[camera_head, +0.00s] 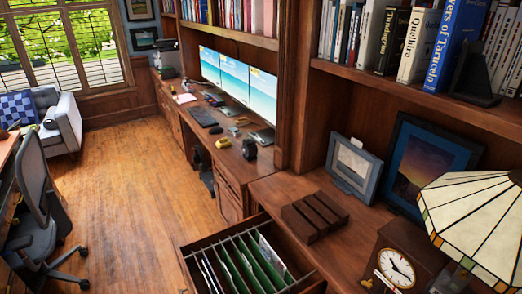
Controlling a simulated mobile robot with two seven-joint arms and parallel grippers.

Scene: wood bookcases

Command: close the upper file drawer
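The upper file drawer (218,232) is pulled open at the bottom centre of the head view. It juts out from the wooden cabinet into the room. Green hanging folders (258,262) and white papers (210,274) stand inside it between thin rails. The drawer's near end is cut off by the bottom edge of the picture. Neither of my grippers is in view.
On the cabinet top stand a dark wooden block organiser (314,216), a picture frame (354,168), a clock (395,267) and a stained-glass lamp (482,222). An office chair (38,215) is at the left. The wooden floor (135,185) between is clear.

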